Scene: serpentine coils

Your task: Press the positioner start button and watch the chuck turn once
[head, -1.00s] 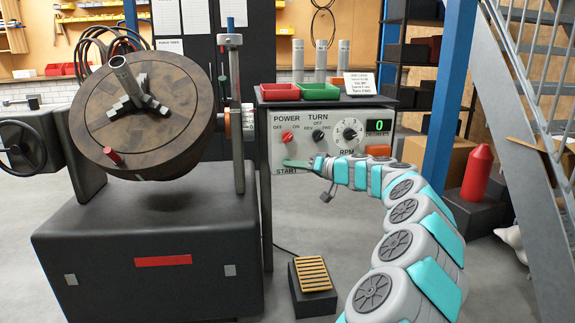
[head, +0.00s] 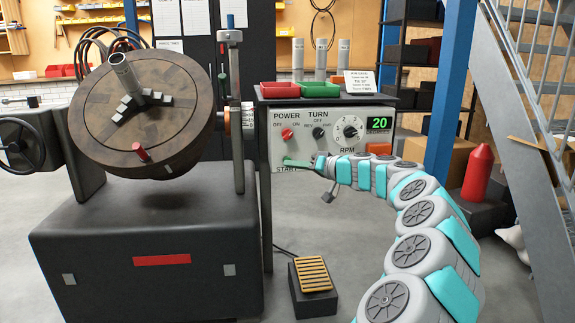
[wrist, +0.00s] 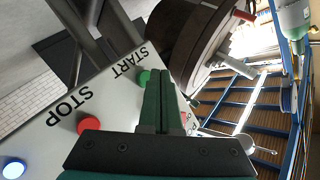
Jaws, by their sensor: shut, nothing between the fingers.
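The control panel (head: 335,160) shows a red POWER knob (head: 286,133), a TURN knob (head: 319,133), an RPM dial (head: 351,131) and a green display (head: 379,123) reading 20. The brown round chuck (head: 140,125) on the positioner at left is tilted, with grey jaws, a centre pipe (head: 124,72) and a red peg (head: 140,152) at its lower rim. My gripper (head: 288,162) is shut and empty, its fingertips at the START label. In the wrist view the green start button (wrist: 144,76) shows beside my fingertips (wrist: 158,76); I cannot tell whether they touch.
A red STOP button (wrist: 88,124) sits near my fingers. Red (head: 282,89) and green (head: 325,90) trays stand on top of the panel cabinet. A foot pedal (head: 313,273) lies on the floor below. A metal staircase (head: 535,120) stands at right.

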